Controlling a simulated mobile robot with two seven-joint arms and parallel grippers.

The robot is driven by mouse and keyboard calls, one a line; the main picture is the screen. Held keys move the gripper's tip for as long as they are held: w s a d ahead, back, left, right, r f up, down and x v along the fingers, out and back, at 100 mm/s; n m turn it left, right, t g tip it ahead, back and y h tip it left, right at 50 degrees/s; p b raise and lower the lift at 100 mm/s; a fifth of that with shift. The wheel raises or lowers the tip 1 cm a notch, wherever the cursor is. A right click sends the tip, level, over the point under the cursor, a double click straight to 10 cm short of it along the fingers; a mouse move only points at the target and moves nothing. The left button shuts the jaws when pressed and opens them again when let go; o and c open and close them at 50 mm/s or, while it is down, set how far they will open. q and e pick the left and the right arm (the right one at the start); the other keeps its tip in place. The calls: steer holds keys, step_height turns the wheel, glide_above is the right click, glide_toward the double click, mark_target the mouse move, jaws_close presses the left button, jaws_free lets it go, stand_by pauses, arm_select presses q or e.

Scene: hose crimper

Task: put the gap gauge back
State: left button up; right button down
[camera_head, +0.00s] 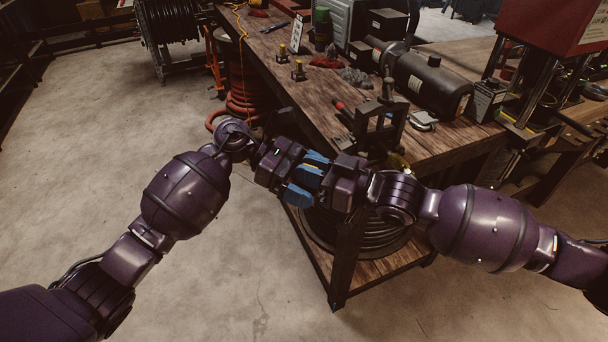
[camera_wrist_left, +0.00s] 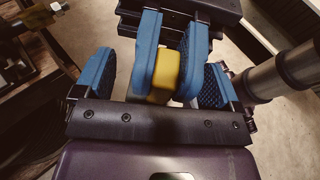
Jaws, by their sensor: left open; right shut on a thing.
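The gap gauge shows as a yellow block (camera_wrist_left: 166,70) in the left wrist view. My right gripper (camera_wrist_left: 166,88) is shut on it, with a blue finger on each side. My left gripper (camera_wrist_left: 158,80) is open, its two blue fingers standing outside the right gripper's fingers with space between. In the head view my left gripper (camera_head: 301,176) and right gripper (camera_head: 318,174) face each other tip to tip in front of the workbench's near corner. Their blue fingers and bodies hide the gauge there. I cannot tell whether the left fingers touch anything.
The wooden workbench (camera_head: 300,98) lies behind the grippers. A dark metal frame (camera_head: 399,118) stands near its front edge, by a red-handled tool (camera_head: 341,107). A black cylinder (camera_head: 432,82), brass fittings (camera_head: 298,72) and a red press (camera_head: 550,24) are farther back.

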arm_select(q)
steer(key=shift+c, duration=0.4)
steer(key=c, duration=0.7)
steer(key=shift+c, duration=1.2)
arm_select(e)
steer(key=c, duration=1.4)
jaws_free()
steer(key=shift+c, duration=0.2)
steer(key=o, duration=0.4)
steer(key=shift+d, duration=0.1)
